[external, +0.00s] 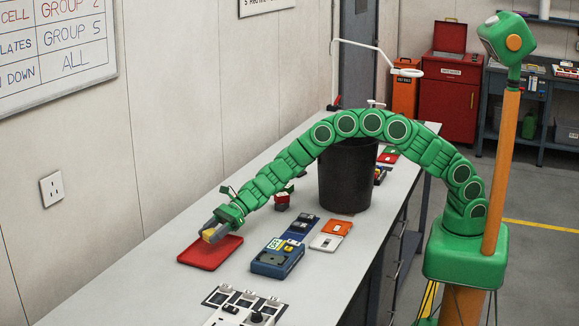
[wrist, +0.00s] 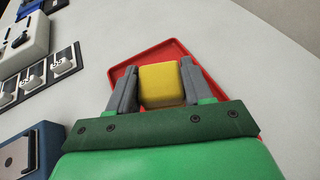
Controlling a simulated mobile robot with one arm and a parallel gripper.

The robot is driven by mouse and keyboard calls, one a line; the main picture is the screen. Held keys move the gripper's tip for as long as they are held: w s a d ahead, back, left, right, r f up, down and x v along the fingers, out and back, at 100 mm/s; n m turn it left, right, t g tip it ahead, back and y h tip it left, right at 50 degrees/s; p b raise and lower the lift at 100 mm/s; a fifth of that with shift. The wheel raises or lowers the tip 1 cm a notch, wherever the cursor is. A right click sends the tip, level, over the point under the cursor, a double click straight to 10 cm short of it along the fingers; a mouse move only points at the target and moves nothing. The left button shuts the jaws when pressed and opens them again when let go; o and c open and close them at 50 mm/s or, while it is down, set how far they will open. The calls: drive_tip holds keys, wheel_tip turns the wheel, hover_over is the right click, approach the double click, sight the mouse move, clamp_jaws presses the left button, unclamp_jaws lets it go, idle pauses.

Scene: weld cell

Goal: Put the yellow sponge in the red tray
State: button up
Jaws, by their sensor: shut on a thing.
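The yellow sponge (wrist: 162,84) is a small block between the two grey fingers of my gripper (wrist: 160,86) in the wrist view. My gripper (external: 213,231) is shut on it. In the external view the sponge (external: 208,234) shows partly between the fingers. The red tray (external: 222,256) lies flat on the bench, with the sponge over it. In the wrist view the red tray (wrist: 122,76) shows around and behind the sponge. I cannot tell whether the sponge touches the tray floor; the sponge's underside is hidden.
A blue device (external: 277,258) stands right of the tray, with white and orange plates (external: 337,228) behind it. A black bin (external: 347,180) stands farther back under my arm. Switches and a white box (external: 235,314) sit at the front. The bench left of the tray is clear.

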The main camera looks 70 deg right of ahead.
sight(212, 250)
drive_tip(key=shift+w+a+f, duration=0.15)
drive_tip(key=shift+w+f, duration=0.1)
drive_tip(key=shift+f, duration=1.6)
drive_tip(key=shift+f, duration=0.1)
drive_tip(key=o, duration=1)
